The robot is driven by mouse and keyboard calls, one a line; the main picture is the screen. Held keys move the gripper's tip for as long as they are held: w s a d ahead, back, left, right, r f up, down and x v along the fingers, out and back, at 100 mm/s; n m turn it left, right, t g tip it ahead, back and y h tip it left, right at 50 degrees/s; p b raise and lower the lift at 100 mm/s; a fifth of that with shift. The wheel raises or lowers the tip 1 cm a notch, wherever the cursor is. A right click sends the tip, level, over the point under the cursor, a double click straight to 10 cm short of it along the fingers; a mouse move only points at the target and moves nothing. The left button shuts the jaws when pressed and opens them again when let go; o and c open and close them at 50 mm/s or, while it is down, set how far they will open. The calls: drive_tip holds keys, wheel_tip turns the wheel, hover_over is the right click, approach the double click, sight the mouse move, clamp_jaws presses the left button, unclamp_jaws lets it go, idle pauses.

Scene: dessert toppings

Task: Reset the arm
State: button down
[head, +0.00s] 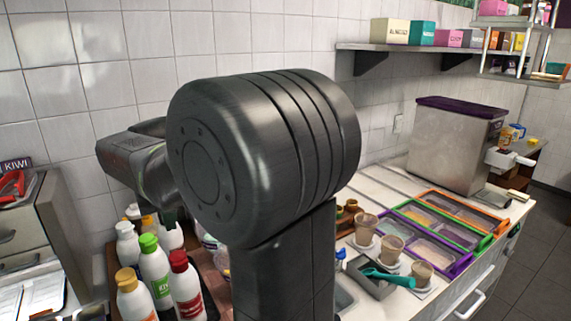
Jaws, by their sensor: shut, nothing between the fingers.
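My arm fills the middle of the head view, with a large dark round joint on an upright link. Another of my links reaches away to the left behind that joint. My gripper and its fingertips cannot be made out in this view. What lies right behind my arm is hidden.
Several sauce bottles (156,268) stand at lower left. The counter (385,178) holds cups (391,247), a teal scoop (387,277), topping trays (435,252) and a steel machine (453,145). A shelf (432,48) with boxes hangs on the wall. Open floor (535,270) shows at right.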

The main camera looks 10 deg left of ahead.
sight(177, 254)
wheel_tip(177, 254, down, 7)
drive_tip(key=b, duration=0.5)
drive_tip(key=shift+f+b, duration=0.1)
drive_tip(key=shift+b, duration=0.25)
drive_tip(key=shift+r+p, duration=0.4)
drive_tip(key=shift+r, duration=0.05)
